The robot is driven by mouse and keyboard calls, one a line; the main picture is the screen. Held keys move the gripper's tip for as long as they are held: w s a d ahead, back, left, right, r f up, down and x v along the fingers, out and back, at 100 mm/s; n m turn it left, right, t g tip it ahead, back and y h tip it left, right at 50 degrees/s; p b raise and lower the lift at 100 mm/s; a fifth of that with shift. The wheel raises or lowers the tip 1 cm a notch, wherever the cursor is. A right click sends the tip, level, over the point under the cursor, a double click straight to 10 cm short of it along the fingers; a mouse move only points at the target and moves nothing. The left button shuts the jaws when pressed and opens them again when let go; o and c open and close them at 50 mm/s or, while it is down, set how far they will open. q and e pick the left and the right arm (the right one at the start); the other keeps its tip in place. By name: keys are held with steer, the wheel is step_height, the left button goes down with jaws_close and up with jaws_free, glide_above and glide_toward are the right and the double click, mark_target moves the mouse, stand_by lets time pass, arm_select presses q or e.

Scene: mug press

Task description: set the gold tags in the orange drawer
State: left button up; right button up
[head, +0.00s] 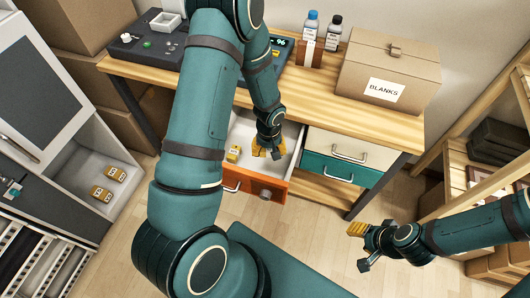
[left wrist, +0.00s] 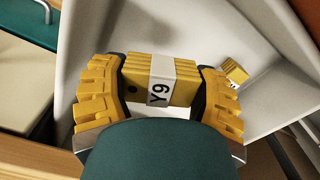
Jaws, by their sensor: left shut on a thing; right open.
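The orange drawer (head: 238,180) is pulled open under the workbench; its pale interior shows. My left gripper (head: 268,150) is inside or just above the drawer opening. Two gold tags (head: 116,173) (head: 101,193) sit on the pale cabinet shelf at left. My right gripper (head: 361,248) is open and empty, right of the drawers.
A cream drawer (head: 350,148) and a teal drawer (head: 342,170) are shut to the right of the orange one. The bench top holds a BLANKS box (head: 390,75), two bottles (head: 311,25) (head: 333,32) and a dark panel (head: 140,45). Wooden shelving (head: 460,175) stands at right.

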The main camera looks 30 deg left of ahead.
mark_target(269, 165)
arm_select(q)
step_height(269, 165, down, 8)
steer(key=shift+f+b, duration=0.1)
steer(key=shift+b, duration=0.75)
steer(key=shift+f, duration=0.1)
steer(key=o, duration=1.3)
steer(key=shift+w+r, duration=0.1)
steer(key=shift+r, duration=0.35)
step_height(269, 165, up, 11)
steer(key=p, duration=0.2)
steer(key=shift+r+p, duration=0.2)
steer(key=shift+p, duration=0.2)
